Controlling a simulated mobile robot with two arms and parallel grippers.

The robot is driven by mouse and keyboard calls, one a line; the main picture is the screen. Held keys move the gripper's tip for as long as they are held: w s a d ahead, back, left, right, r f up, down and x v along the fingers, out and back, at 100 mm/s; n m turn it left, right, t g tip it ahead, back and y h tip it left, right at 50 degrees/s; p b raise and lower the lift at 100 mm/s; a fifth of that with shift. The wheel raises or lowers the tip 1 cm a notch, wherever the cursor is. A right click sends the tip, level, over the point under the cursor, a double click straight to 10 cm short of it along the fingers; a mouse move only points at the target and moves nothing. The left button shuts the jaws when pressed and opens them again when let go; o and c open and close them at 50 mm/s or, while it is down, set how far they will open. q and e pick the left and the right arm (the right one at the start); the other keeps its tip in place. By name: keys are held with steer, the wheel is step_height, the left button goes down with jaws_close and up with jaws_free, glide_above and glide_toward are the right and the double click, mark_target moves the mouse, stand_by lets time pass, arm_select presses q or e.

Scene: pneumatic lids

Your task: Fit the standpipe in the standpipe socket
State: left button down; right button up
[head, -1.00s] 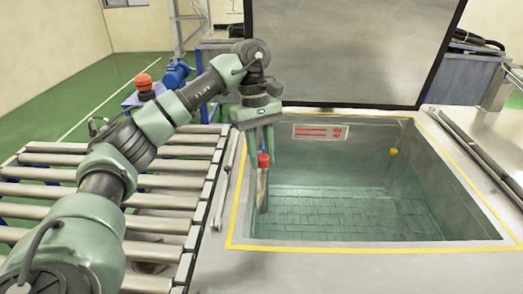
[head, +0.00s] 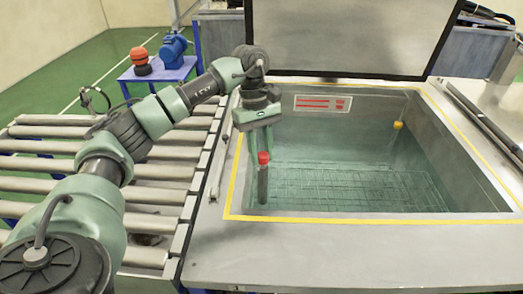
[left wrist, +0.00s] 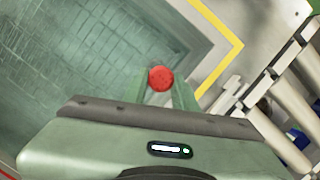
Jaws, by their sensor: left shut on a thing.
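The standpipe (head: 263,186) is a slim grey pipe with a red top (head: 263,157). It stands upright inside the water tank, near the tank's left wall. My left gripper (head: 264,153) points down and is shut on it near its red top. In the left wrist view the red top (left wrist: 160,78) shows between the fingers, with the gripper body below it. The standpipe socket cannot be made out; I cannot tell whether the pipe's lower end touches anything. My right gripper is not in view.
The tank (head: 350,217) has a yellow-edged rim, a tiled floor and a raised lid (head: 345,35) behind it. A yellow float (head: 398,125) hangs at the right. A roller conveyor (head: 60,165) lies left, with a blue table (head: 158,70) beyond. The front deck is clear.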

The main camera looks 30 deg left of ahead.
mark_target(262, 181)
arm_select(q)
steer(key=shift+w+a+b+x, duration=0.1)
steer(key=shift+a+b+x, duration=0.1)
steer(key=shift+b+x, duration=0.65)
steer(key=shift+w+a+b+x, duration=0.2)
steer(key=shift+b+x, duration=0.4)
steer(key=shift+x, duration=0.45)
steer(key=shift+w+a+b+x, duration=0.1)
steer(key=shift+a+b+x, duration=0.1)
steer(key=shift+b+x, duration=0.6)
steer(key=shift+f, duration=0.25)
steer(key=shift+d, duration=0.1)
steer(key=shift+w+a+b+x, duration=0.1)
steer(key=shift+a+b+x, duration=0.05)
steer(key=shift+b+x, duration=0.5)
steer(key=shift+w+a+b+x, duration=0.15)
steer(key=shift+b+x, duration=0.35)
steer(key=shift+x, duration=0.35)
steer(key=shift+a+b+x, duration=0.15)
steer(key=shift+b+x, duration=0.4)
steer(key=shift+x, duration=0.2)
steer(key=c, duration=1)
jaws_free()
steer(key=shift+f, duration=0.15)
steer(key=shift+c, duration=0.2)
